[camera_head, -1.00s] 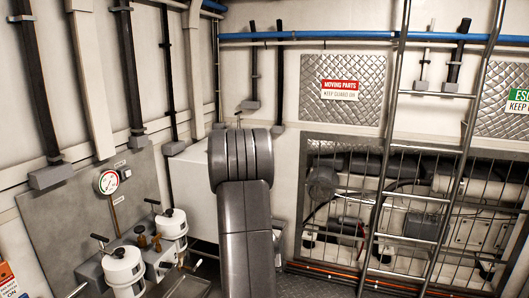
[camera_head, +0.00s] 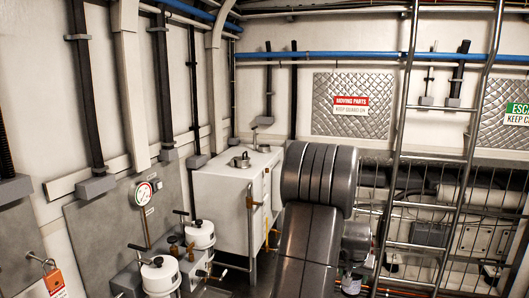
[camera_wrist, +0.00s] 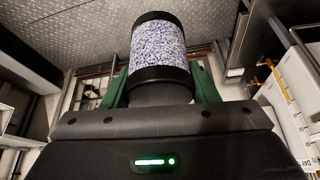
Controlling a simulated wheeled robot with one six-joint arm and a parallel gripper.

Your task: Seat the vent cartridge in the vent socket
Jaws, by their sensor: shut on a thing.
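The vent cartridge (camera_wrist: 158,48) shows in the wrist view as an upright cylinder with black end caps and a clear middle full of blue and white beads. My gripper (camera_wrist: 160,88) is shut on its lower part, with a green finger on each side. In the head view my grey arm hides part of the scene, and I cannot make out the gripper clearly there. I cannot tell for sure which fitting is the vent socket. A white cabinet (camera_head: 222,205) bears a round grey fitting (camera_head: 240,160) on its top.
Two white canisters (camera_head: 160,275) with handles and a pressure gauge (camera_head: 143,193) are at the lower left. A ladder (camera_head: 432,150) stands before caged machinery at the right. A blue pipe (camera_head: 330,55) runs along the back wall.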

